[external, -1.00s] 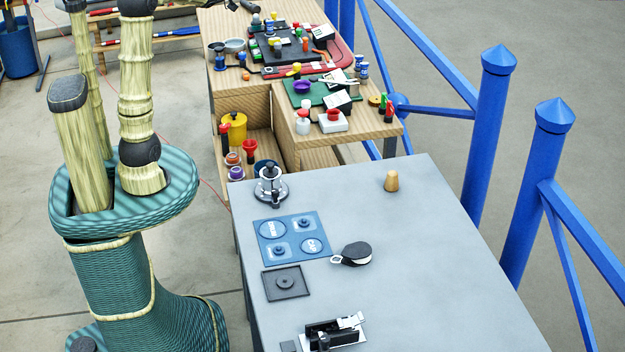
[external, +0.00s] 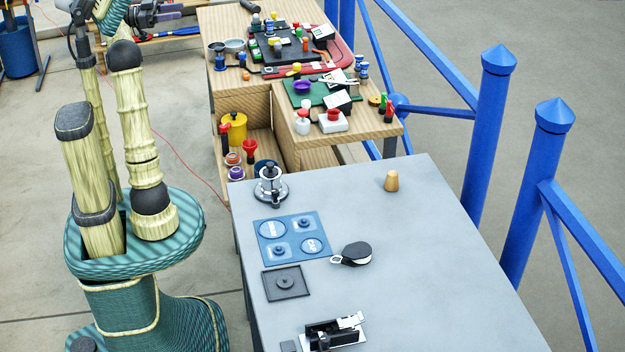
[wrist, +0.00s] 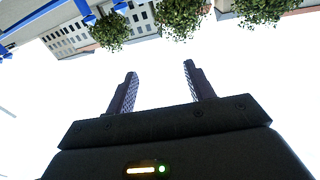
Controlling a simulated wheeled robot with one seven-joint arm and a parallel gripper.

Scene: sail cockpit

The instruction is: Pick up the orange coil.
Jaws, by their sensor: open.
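I can make out no sure orange coil. A small orange-red round item (external: 233,158) sits in the open lower bay of the wooden bench, above a purple round item (external: 237,173); it may be the coil, but it is too small to tell. My gripper (wrist: 160,72) is open and empty in the wrist view, its two dark fingers apart against bright sky, with trees and buildings upside down at the top. In the external view my arm stands at the left, away from the bench; its upper part leaves the top edge, and I cannot make out the fingers there.
The wooden bench (external: 216,88) carries many small items. A yellow pot (external: 234,128) and a red funnel-like item (external: 249,146) stand in its bay. A grey table (external: 420,270) holds a winch (external: 270,186) and a black block (external: 352,254). Blue posts (external: 487,130) line the right.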

